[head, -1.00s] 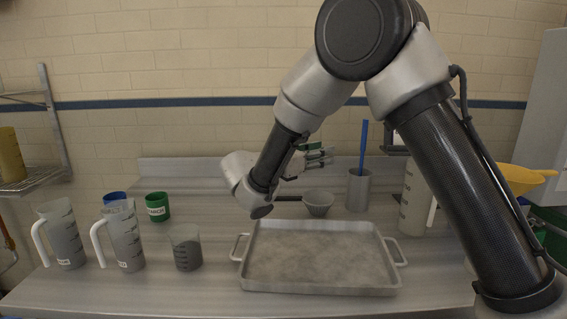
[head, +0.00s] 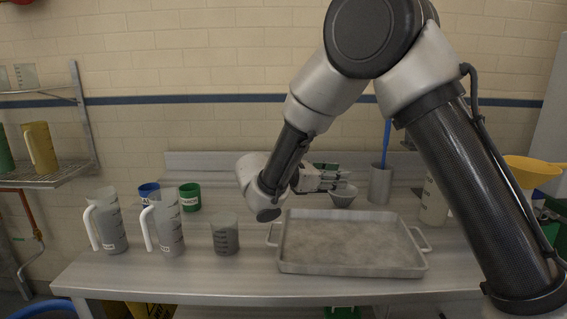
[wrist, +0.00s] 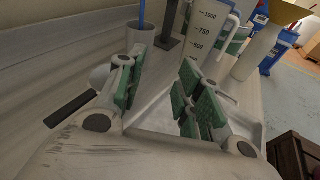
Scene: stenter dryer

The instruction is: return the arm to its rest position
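My arm reaches up from the right in the head view, bends at a high elbow and comes down behind the grey tray (head: 352,268). The tray holds a grey, powdery-looking layer.
Two clear jugs (head: 167,228), a dark-filled beaker (head: 225,236), a blue cup (head: 148,191) and a green cup (head: 190,196) stand left. A grey holder (head: 380,186) with a blue rod, a tall jug (head: 434,205) and a yellow funnel (head: 531,170) are right.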

